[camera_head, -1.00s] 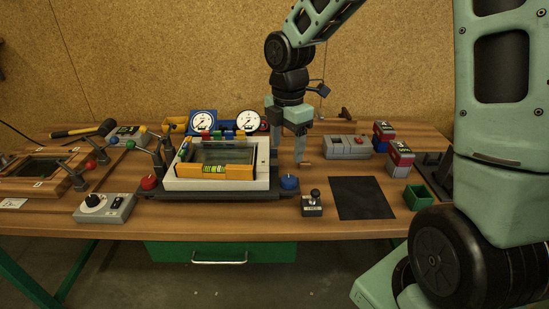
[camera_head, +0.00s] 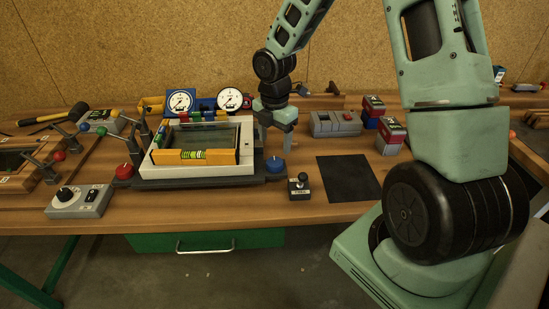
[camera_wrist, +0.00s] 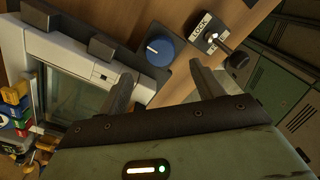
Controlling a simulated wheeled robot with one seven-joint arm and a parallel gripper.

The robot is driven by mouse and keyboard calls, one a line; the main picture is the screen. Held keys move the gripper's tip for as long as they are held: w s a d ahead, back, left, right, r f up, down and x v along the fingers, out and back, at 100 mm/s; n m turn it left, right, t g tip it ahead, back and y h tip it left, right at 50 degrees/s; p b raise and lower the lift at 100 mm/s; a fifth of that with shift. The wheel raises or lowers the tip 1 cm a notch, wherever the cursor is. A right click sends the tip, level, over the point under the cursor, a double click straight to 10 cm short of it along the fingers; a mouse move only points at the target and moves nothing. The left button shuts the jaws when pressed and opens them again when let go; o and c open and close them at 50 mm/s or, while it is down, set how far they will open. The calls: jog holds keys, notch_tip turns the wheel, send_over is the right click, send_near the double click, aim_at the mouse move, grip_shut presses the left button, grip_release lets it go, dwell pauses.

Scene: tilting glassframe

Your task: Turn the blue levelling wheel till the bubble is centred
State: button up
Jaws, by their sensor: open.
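The blue levelling wheel (camera_head: 275,165) sits at the right end of the dark base under the white tilting frame (camera_head: 158,157). It also shows in the wrist view (camera_wrist: 160,50), with a white mark on its top. My gripper (camera_head: 276,143) is open and empty, just behind and above the wheel. In the wrist view the fingertips (camera_wrist: 160,76) are spread, with the wheel ahead of the gap between them; I see no contact. The yellow spirit level (camera_head: 222,157) lies along the frame's front with a green vial (camera_head: 194,155); the bubble's exact position is too small to tell.
A red wheel (camera_head: 124,171) is at the base's left end. A lever box (camera_head: 299,190) stands close right of the blue wheel; its LOCK label shows in the wrist view (camera_wrist: 202,25). Gauges (camera_head: 181,101) stand behind. A black mat (camera_head: 348,179) lies flat at right.

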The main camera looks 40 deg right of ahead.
aim_at(275, 161)
notch_tip(275, 161, down, 7)
jog(key=shift+f, duration=0.1)
dwell(0.3)
jog(key=c, duration=1)
